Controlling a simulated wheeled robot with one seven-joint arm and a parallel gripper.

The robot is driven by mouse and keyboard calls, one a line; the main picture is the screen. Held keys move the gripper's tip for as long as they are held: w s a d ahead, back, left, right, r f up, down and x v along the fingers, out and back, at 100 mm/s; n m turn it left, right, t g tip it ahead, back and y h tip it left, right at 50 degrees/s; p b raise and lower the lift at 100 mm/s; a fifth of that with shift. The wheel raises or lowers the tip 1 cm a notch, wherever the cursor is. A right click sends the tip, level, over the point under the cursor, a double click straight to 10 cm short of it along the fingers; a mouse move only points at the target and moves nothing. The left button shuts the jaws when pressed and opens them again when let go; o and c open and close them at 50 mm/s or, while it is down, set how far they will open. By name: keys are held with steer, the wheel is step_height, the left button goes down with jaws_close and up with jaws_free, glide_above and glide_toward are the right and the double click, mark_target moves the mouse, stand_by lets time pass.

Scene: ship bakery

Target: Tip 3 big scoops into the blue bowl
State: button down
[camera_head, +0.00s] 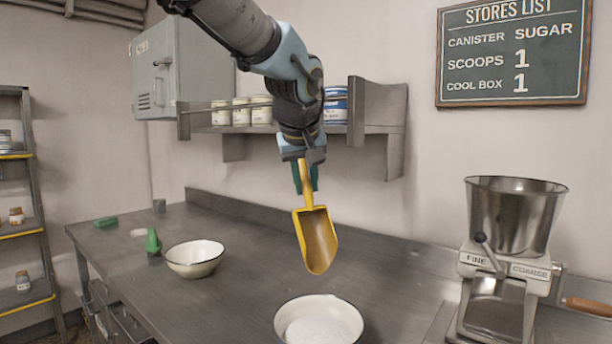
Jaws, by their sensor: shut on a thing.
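My gripper (305,178) is shut on the handle of a yellow scoop (317,242). The scoop hangs steeply with its mouth down, above the counter and apart from it. I see no white contents in its open side. A pale bowl (285,317) with a thin dark rim stands below it at the front, with white powdery contents (318,331). Another pale, dark-rimmed bowl (194,262) stands further left and looks empty inside. Neither bowl looks plainly blue, and I cannot tell the rim colours. The front bowl's lower edge is cut off.
A grinder (507,262) marked fine and coarse stands at the right. A green object (153,243) stands beside the left bowl, another (106,221) lies behind. Tins (241,112) fill the wall shelf near my arm. The middle of the counter (245,300) is clear.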

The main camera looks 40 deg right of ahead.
steer(key=shift+w+r+n+g+p, duration=0.2)
steer(key=shift+g+p, duration=0.4)
steer(key=shift+p, duration=1)
steer(key=shift+s+r+n+g+p, duration=0.1)
steer(key=shift+r+g+p, duration=0.35)
steer(key=shift+p, duration=1.1)
steer(key=shift+f+g+p, duration=0.1)
steer(key=shift+g+p, duration=0.15)
steer(key=shift+p, duration=0.15)
steer(key=shift+g+y+p, duration=0.4)
steer(key=shift+g+p, duration=0.3)
steer(key=shift+p, duration=0.3)
steer(key=shift+g, duration=0.4)
steer(key=shift+n+g, duration=0.3)
steer(key=shift+w+r+g, duration=0.1)
steer(key=shift+r+g, duration=0.15)
steer(key=shift+g, duration=0.75)
steer(key=g, duration=0.2)
steer(key=shift+s+r+n+g+y, duration=0.2)
steer(key=shift+r+n+g+y, duration=0.2)
